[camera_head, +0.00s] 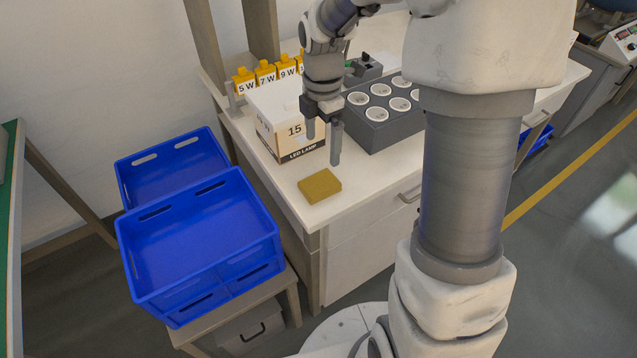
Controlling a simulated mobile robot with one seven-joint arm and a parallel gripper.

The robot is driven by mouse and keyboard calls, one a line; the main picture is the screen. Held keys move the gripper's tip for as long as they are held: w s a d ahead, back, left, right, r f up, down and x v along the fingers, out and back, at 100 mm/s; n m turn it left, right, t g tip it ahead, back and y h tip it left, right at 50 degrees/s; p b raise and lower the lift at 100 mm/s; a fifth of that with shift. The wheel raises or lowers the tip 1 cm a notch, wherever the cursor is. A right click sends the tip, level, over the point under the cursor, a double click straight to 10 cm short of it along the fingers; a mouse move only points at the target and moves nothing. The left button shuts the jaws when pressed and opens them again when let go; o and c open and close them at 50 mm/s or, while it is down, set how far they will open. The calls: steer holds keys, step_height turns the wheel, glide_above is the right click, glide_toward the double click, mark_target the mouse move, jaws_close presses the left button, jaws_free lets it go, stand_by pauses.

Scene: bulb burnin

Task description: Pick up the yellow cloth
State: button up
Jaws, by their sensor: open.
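The yellow cloth (320,186) is a small, flat, folded mustard-yellow square. It lies near the front left corner of the white-topped workbench (289,195). My gripper (323,152) points down above the bench, a little behind the cloth and apart from it. Its two dark grey fingers are spread, with nothing seen between them. The finger on the left overlaps the LED lamp box in the picture.
An LED lamp box (287,143) marked 15 stands behind the cloth. A dark grey socket block (380,134) with white rings is to its right. Yellow-topped watt labels (265,74) line the back. Blue crates (205,245) sit left of the bench. My arm hides the bench's middle.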

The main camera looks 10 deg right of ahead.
steer(key=b, duration=0.1)
glide_above(320, 182)
steer(key=f, duration=0.7)
steer(key=shift+s+d, duration=0.1)
steer(key=shift+s, duration=0.1)
step_height(320, 182, down, 5)
steer(key=shift+w+f+b, duration=0.1)
steer(key=shift+w+b, duration=0.05)
steer(key=shift+b, duration=0.5)
steer(key=c, duration=1.3)
steer(key=shift+r, duration=0.25)
step_height(320, 182, up, 4)
steer(key=shift+r+p, duration=0.15)
steer(key=shift+p, duration=0.45)
steer(key=s+d+r+p, duration=0.1)
steer(key=s+d+r, duration=0.1)
steer(key=d+r, duration=0.4)
steer(key=d, duration=0.5)
steer(key=shift+s+r, duration=0.2)
steer(key=shift+s, duration=0.15)
